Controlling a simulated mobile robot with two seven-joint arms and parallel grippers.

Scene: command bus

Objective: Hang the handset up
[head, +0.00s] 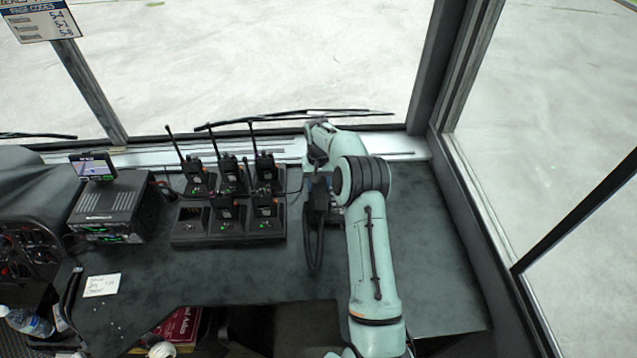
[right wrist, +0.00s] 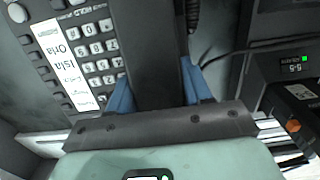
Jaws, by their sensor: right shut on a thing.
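The black handset (head: 318,202) is in my right gripper (head: 319,184), at the right end of the radio rack. In the right wrist view the gripper's blue fingertips (right wrist: 158,88) are shut on both sides of the handset (right wrist: 157,45). The phone base, with a grey keypad (right wrist: 97,46) and a white label strip, lies right beside the handset. I cannot tell whether the handset touches its cradle, as the handset covers that part. In the head view my arm hides most of the base. A dark coiled cord (head: 313,250) hangs in a loop below. My left gripper is not in view.
A charger rack (head: 228,238) with several upright radios stands close to the left of the handset; their antennas stick up. A black radio unit (head: 112,212) with a small screen is farther left. A window and pillar bound the right. The dashboard's right part is clear.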

